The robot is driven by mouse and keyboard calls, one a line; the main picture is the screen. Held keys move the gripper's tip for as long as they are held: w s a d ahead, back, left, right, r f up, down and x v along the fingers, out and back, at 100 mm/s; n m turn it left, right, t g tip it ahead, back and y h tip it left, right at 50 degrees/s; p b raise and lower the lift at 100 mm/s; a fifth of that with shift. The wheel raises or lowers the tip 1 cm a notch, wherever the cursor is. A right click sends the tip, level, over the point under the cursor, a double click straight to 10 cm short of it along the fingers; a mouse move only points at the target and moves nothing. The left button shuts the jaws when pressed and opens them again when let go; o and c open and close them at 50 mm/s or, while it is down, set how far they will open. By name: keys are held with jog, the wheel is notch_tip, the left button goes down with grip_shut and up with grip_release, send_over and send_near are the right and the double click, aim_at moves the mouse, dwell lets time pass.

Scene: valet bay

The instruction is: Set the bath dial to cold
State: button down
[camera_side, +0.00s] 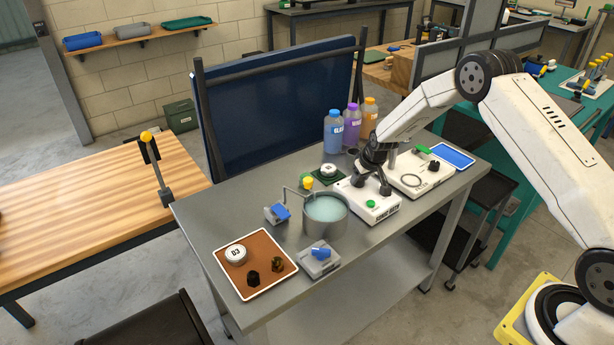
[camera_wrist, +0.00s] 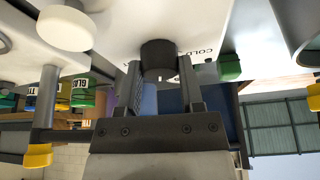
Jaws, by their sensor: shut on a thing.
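The white control box (camera_side: 382,213) with a green button stands on the grey bench, just right of the round metal bath (camera_side: 326,229) of pale teal liquid. My gripper (camera_side: 370,183) reaches down onto the box's top from behind. In the wrist view my gripper (camera_wrist: 158,75) is shut on the black dial (camera_wrist: 158,53), one finger on each side. The word COLD (camera_wrist: 203,49) is printed on the white panel beside the dial. The dial's pointer is hidden, so I cannot tell its setting.
A second white device (camera_side: 425,177) stands close to the right. Blue, purple and orange bottles (camera_side: 334,132) stand behind. A brown tray (camera_side: 228,272) holds a white lid and two dark knobs.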

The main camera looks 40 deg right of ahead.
jog(key=shift+d+n+y, duration=0.1)
jog(key=shift+n+y, duration=0.7)
jog(key=shift+n, duration=1.2)
jog(key=n+y, duration=0.1)
jog(key=n, duration=0.2)
jog(key=shift+n+g, duration=0.3)
jog(key=n+g+y, duration=0.1)
jog(key=n, duration=0.2)
jog(key=shift+w+n, duration=0.1)
jog(key=shift+n, duration=0.2)
jog(key=shift+d+n+g+y, duration=0.1)
jog(key=shift+n+g+y, duration=0.45)
jog(key=shift+n, duration=1.35)
jog(key=shift+c, duration=1.2)
grip_release()
jog(key=shift+r, duration=0.1)
